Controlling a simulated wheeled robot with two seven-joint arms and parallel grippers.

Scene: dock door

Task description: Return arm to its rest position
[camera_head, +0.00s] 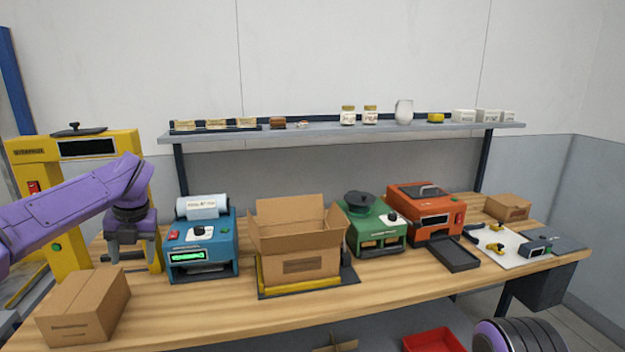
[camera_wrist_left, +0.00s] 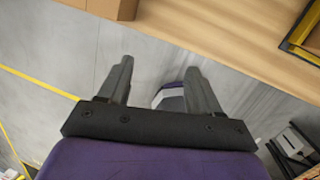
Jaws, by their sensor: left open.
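My left arm (camera_head: 75,208), purple, comes in from the left in the head view, bent at the elbow. Its left gripper (camera_head: 133,248) hangs down in front of the yellow machine, behind the closed cardboard box at the front left. In the left wrist view the two dark fingers of this gripper (camera_wrist_left: 158,72) stand wide apart with nothing held between them. The grey floor shows beyond them. My right gripper is not in view; a purple and dark part of my body shows at the lower right of the head view.
The wooden workbench (camera_head: 210,316) carries a closed cardboard box (camera_head: 85,308), a yellow machine (camera_head: 75,255), a blue machine (camera_head: 200,245), an open carton (camera_head: 298,240), a green machine (camera_head: 375,228) and an orange machine (camera_head: 425,210). A shelf (camera_head: 340,132) with jars runs behind. A red bin (camera_head: 435,340) sits below.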

